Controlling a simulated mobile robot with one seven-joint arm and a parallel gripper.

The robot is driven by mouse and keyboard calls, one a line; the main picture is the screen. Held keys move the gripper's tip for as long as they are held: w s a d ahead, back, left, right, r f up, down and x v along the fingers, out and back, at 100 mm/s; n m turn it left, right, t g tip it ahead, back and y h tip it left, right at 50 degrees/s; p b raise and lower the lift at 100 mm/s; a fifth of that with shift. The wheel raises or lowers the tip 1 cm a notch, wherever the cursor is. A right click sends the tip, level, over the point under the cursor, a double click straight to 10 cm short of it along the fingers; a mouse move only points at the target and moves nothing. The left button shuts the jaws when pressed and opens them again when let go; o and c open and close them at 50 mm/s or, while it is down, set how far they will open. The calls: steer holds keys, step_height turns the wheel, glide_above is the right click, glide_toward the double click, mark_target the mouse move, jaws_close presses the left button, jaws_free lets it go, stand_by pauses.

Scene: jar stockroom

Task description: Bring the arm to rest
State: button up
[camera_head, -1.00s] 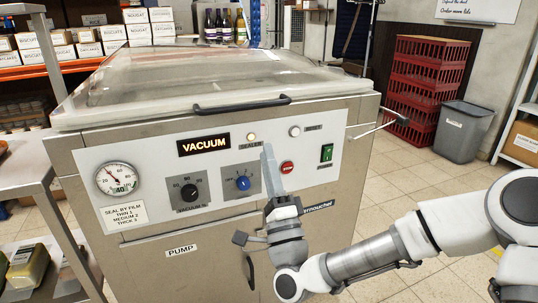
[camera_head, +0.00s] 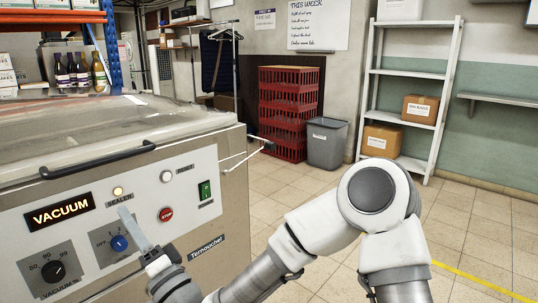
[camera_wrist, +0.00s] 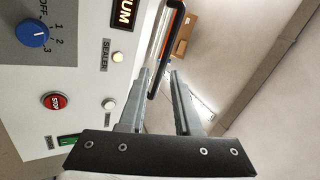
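My gripper (camera_head: 130,228) is in front of the vacuum machine's control panel (camera_head: 90,215), pointing up beside the blue sealer knob (camera_head: 119,243). In the wrist view my gripper (camera_wrist: 159,76) shows two grey fingers with a clear gap between them and nothing held. My arm reaches in from the lower right of the head view. In the wrist view the fingers are close to the machine's lid handle (camera_wrist: 166,45); I cannot tell whether they touch it.
The panel carries a red stop button (camera_head: 166,214), a green switch (camera_head: 205,191) and a lit VACUUM display (camera_head: 59,214). Red crates (camera_head: 288,110), a grey bin (camera_head: 327,143) and a white shelf with boxes (camera_head: 408,72) stand behind. Tiled floor lies open at right.

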steer(key=w+d+f+n+g+h, duration=0.25)
steer(key=d+f+n+h, duration=0.2)
steer(key=d, duration=0.25)
steer(key=w+d+f+n+g+h, duration=0.2)
steer(key=w+d+f+n+h, duration=0.2)
steer(key=d+h, duration=0.25)
steer(key=s+d+r+m+h+p, duration=0.15)
steer(key=d+h, duration=0.45)
steer(key=d, duration=1)
steer(key=s+d+r+m+g+h+b, duration=0.1)
steer(key=s+d+g, duration=0.1)
steer(key=s+d, duration=0.4)
steer(key=s+d+r+m+g+h, duration=0.1)
steer(key=s+d, duration=0.6)
steer(key=s, duration=0.7)
steer(key=shift+r+g+b, duration=0.25)
steer(key=shift+g+b, duration=0.1)
steer(key=shift+g, duration=0.3)
